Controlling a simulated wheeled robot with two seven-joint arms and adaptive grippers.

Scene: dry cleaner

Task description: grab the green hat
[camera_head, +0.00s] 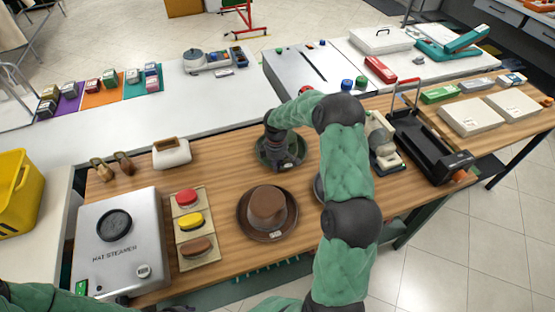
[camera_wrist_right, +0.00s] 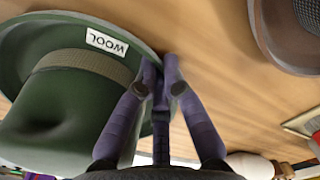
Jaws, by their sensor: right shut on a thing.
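The green hat (camera_head: 262,157) is at the back middle of the wooden counter, partly hidden under my right arm. In the right wrist view the green hat (camera_wrist_right: 60,110) fills the left side, with a tan band and a white "WOOL" label on its brim. I cannot tell whether the hat touches the counter. My left arm shows at the bottom left; its gripper is barely visible at the frame edge.
A brown hat (camera_head: 267,211) lies just in front of the green hat. A hat steamer (camera_head: 119,240) and a tray with red, yellow and brown pads (camera_head: 192,222) stand left. A black device (camera_head: 428,145) stands right.

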